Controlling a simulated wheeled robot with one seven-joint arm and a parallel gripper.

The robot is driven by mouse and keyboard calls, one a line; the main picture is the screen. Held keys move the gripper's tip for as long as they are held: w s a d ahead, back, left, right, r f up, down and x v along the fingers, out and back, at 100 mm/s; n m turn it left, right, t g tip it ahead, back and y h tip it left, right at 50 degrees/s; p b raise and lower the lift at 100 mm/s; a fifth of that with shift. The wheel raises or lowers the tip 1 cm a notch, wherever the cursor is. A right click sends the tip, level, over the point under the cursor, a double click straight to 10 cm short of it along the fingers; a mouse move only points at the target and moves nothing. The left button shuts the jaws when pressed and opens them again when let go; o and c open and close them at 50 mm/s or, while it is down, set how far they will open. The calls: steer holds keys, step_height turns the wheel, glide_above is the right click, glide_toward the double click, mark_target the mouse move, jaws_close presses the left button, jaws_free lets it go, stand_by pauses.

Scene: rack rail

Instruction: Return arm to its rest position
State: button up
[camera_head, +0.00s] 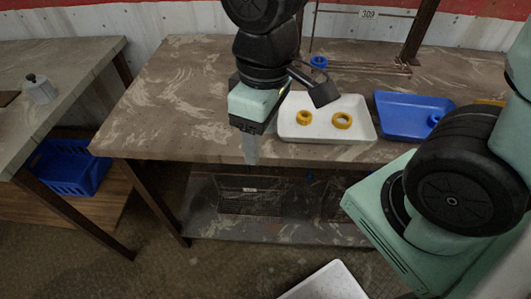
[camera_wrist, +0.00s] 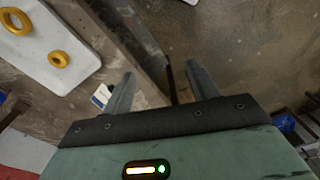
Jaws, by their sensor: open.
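My gripper (camera_head: 251,146) hangs in front of the table's front edge in the head view, pointing down, left of the white tray (camera_head: 290,131). In the wrist view its two fingers (camera_wrist: 160,92) stand wide apart with nothing between them. It is open and empty, apart from the tray and its rings. My arm comes down from the top of the head view.
The white tray holds two yellow rings (camera_head: 342,121) on the brown table (camera_head: 190,100). A blue tray (camera_head: 400,108) with a blue ring (camera_head: 433,120) lies right of it. Another blue ring (camera_head: 319,62) is behind. A lower shelf (camera_head: 205,205) and a side table (camera_head: 75,65) are near.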

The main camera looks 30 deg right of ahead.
steer(key=s+a, duration=0.1)
steer(key=s, duration=0.2)
steer(key=s+a, duration=0.1)
steer(key=s, duration=0.1)
steer(key=shift+a, duration=0.3)
